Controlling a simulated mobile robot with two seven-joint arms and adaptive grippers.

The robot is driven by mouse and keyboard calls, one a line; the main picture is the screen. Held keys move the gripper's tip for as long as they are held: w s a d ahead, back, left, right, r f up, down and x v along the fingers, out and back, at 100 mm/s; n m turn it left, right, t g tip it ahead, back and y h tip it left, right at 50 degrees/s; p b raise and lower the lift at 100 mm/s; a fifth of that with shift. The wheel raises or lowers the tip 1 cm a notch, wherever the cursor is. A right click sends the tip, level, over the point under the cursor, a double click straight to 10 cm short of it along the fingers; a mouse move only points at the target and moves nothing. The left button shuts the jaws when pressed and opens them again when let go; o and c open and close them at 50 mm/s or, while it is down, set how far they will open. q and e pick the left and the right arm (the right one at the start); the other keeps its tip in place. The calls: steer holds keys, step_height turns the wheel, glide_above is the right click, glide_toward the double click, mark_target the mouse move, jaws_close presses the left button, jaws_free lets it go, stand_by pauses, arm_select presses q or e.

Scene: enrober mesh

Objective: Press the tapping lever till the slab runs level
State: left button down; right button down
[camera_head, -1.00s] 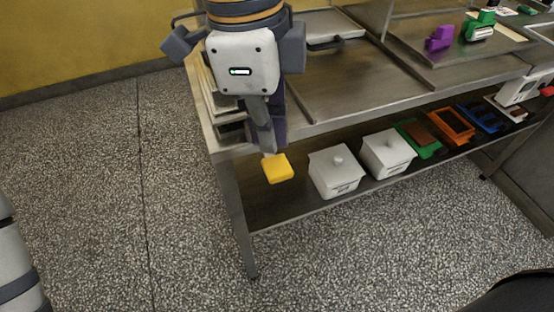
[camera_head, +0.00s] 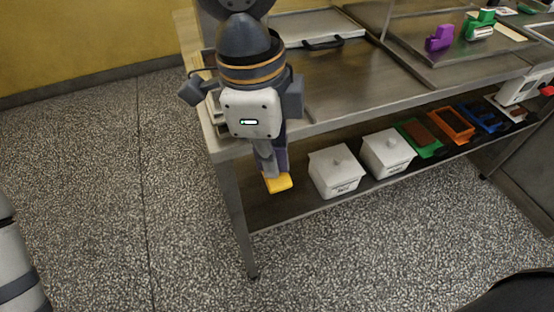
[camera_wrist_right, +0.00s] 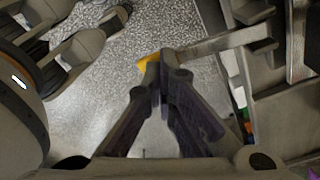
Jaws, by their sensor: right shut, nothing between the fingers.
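The tapping lever shows as a yellow pad (camera_head: 278,183) sticking out at the front left corner of the steel table, in front of the lower shelf. My right gripper (camera_head: 270,171) points down with its fingers shut and empty, its tips at the top of the pad. They look to be touching it. In the right wrist view, the shut fingertips (camera_wrist_right: 160,62) cover most of the yellow pad (camera_wrist_right: 147,62). The rest of the lever is hidden behind my gripper. I cannot make out the slab or its level. My left gripper is not in view.
Two white lidded tubs (camera_head: 336,171) and several coloured trays (camera_head: 451,125) stand on the lower shelf, right of the pad. Purple (camera_head: 439,38) and green (camera_head: 481,25) items lie on the tabletop (camera_head: 345,90). The speckled floor (camera_head: 90,170) at left is clear.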

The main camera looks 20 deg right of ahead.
steer(key=a, duration=0.1)
steer(key=w+a+r, duration=0.1)
steer(key=shift+w+a, duration=0.2)
steer(key=shift+a, duration=0.15)
step_height(320, 180, up, 12)
steer(key=a, duration=0.1)
steer(key=shift+w, duration=0.25)
stand_by(1.5)
